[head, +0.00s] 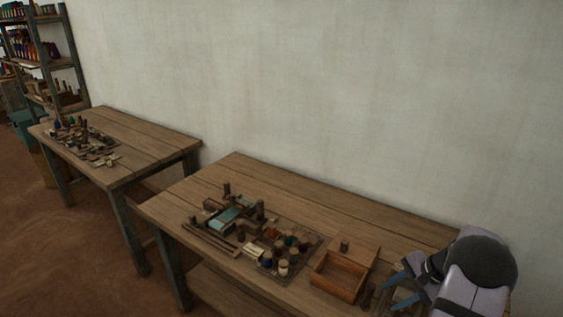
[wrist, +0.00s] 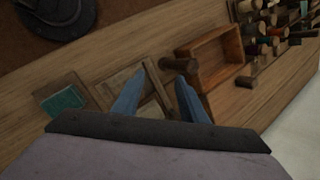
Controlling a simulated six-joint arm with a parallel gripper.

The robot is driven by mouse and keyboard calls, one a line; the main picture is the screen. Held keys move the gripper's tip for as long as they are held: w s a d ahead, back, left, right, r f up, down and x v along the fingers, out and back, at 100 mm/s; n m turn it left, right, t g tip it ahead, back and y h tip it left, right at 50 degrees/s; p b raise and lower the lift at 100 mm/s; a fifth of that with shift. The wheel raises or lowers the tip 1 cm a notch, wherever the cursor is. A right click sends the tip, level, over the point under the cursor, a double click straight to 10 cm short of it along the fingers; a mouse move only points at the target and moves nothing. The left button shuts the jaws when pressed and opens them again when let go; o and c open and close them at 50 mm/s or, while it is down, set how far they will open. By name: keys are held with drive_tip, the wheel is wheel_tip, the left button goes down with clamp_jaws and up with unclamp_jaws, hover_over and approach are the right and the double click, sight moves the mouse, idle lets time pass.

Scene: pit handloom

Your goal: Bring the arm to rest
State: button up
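My gripper (head: 394,293) is at the lower right of the head view, over the right end of the near table (head: 285,190). In the wrist view its two blue fingers (wrist: 160,77) are spread apart, with nothing between them. They point toward a shallow wooden frame or tray (wrist: 157,110) lying on the table, partly hidden behind the fingers. The height of the fingertips above it is hard to tell. A short dark wooden peg (wrist: 180,64) stands beyond the fingertips, next to the open wooden box (wrist: 237,47).
The box (head: 341,290) looks empty in the head view. Left of it lies a cluttered tray of spools and blocks (head: 315,243). A teal-topped block (wrist: 65,101) lies left of the frame. A second table (head: 150,135) and a shelf (head: 42,62) stand farther left. A pale wall (head: 320,90) is behind.

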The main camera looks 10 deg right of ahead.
drive_tip(key=s+a+r+n+g, duration=0.2)
drive_tip(key=a+r+n, duration=0.2)
drive_tip(key=a, duration=0.8)
drive_tip(key=s+a+r+n+g+h, duration=0.1)
drive_tip(key=s+a+r+n+h, duration=0.2)
drive_tip(key=s+a+n, duration=0.8)
drive_tip(key=s+a+h, duration=0.1)
drive_tip(key=s+a, duration=0.3)
drive_tip(key=s, duration=0.1)
drive_tip(key=shift+a+g, duration=0.3)
drive_tip(key=shift+r, duration=0.1)
